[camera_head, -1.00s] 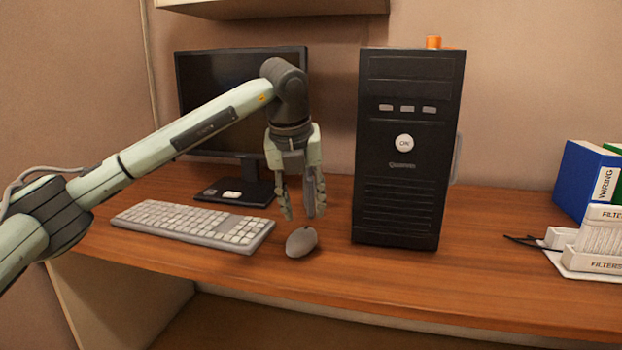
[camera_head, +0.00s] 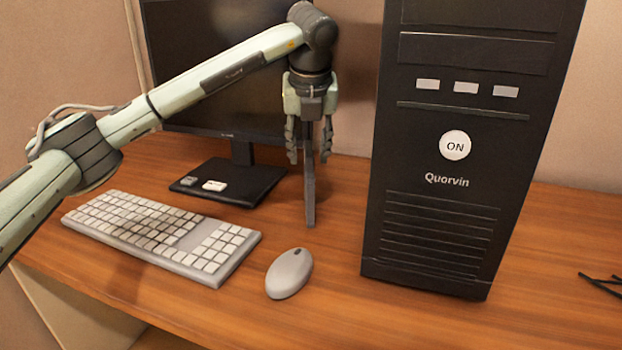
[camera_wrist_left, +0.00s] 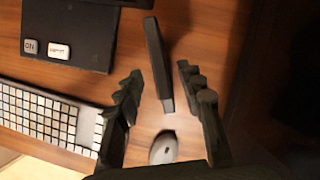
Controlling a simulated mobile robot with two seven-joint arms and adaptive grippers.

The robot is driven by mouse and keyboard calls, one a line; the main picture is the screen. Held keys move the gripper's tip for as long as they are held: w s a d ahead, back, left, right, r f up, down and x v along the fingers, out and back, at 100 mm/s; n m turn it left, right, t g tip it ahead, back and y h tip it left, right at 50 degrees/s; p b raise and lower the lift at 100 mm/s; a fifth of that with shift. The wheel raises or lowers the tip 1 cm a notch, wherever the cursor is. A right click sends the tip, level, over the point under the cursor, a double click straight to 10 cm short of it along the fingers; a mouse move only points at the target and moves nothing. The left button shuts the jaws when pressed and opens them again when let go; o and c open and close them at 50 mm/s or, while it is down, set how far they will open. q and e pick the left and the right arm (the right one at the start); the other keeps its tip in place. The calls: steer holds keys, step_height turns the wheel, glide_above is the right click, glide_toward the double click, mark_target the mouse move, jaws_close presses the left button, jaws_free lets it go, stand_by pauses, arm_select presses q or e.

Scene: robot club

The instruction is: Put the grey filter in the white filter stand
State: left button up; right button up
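The grey filter (camera_head: 310,190) is a thin dark slab, upright and seen nearly edge-on, between the mouse and the monitor foot. Its lower end appears to meet the desk. My left gripper (camera_head: 309,155) points down over its upper part, with fingers spread on either side. In the left wrist view the filter (camera_wrist_left: 158,65) lies between the fingers (camera_wrist_left: 160,72), with a gap on both sides. The white filter stand is outside both current views. My right gripper is not in view.
A tall black computer tower (camera_head: 440,235) stands close to the right of the filter. A grey mouse (camera_head: 289,273), a keyboard (camera_head: 160,235) and a monitor (camera_head: 220,90) are nearby. Dark cables (camera_head: 603,284) lie at the right. The desk right of the tower is mostly clear.

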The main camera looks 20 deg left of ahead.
arm_select(q)
steer(key=x, duration=0.5)
steer(key=shift+w+a+p, duration=0.15)
steer(key=shift+w+p, duration=0.15)
steer(key=shift+w, duration=0.2)
jaws_close()
